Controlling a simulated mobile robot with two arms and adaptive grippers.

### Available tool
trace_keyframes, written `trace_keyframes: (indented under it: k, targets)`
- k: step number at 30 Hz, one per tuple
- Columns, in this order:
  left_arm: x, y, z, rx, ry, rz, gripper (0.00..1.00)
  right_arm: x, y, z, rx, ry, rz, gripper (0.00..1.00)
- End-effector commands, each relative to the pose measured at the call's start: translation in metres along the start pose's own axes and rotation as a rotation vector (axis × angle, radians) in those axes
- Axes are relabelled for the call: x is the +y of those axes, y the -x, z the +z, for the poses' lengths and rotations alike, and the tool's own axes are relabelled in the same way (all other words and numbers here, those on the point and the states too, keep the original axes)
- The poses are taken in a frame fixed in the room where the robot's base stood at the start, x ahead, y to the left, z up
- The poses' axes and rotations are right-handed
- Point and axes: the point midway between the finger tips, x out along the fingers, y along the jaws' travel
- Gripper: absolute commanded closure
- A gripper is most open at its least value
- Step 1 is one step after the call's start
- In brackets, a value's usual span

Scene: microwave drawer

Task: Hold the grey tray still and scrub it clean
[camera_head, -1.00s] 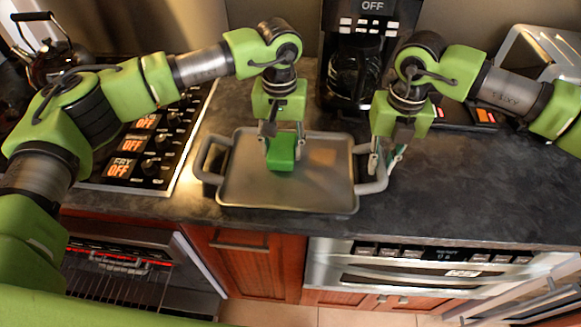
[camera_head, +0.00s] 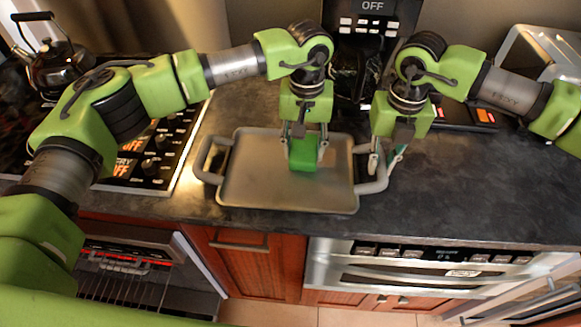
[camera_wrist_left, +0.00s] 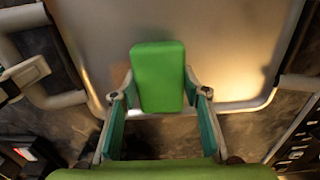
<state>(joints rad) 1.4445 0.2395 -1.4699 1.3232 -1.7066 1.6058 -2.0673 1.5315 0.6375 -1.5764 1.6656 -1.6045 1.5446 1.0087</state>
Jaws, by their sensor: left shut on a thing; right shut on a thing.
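The grey tray (camera_head: 255,185) lies flat on the dark counter, with a looped handle at each side. My left gripper (camera_head: 306,150) is shut on a green sponge (camera_head: 303,158), held over the right half of the tray. The sponge also shows between the fingers in the left wrist view (camera_wrist_left: 158,77). It looks to be at the tray's surface, but contact is hidden. A faint brownish patch (camera_wrist_left: 119,76) shows beside the sponge. My right gripper (camera_head: 383,162) is shut on the tray's right handle (camera_head: 375,185).
A stove control panel (camera_head: 150,165) with knobs is left of the tray, and a kettle (camera_head: 57,68) stands behind it. A coffee maker (camera_head: 368,30) stands behind the tray. A toaster (camera_head: 540,60) is at the back right. The counter right of the tray (camera_head: 480,190) is clear.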

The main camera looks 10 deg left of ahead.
Motion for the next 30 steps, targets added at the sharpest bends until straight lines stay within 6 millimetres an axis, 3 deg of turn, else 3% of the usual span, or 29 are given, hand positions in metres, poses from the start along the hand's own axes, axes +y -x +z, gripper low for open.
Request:
trace_keyframes:
  k: [30]
  targets:
    - [0.051,-0.004,0.000,-0.002,-0.002,0.001,0.97,0.001,0.000,0.000,-0.001,0.002,0.002,1.00]
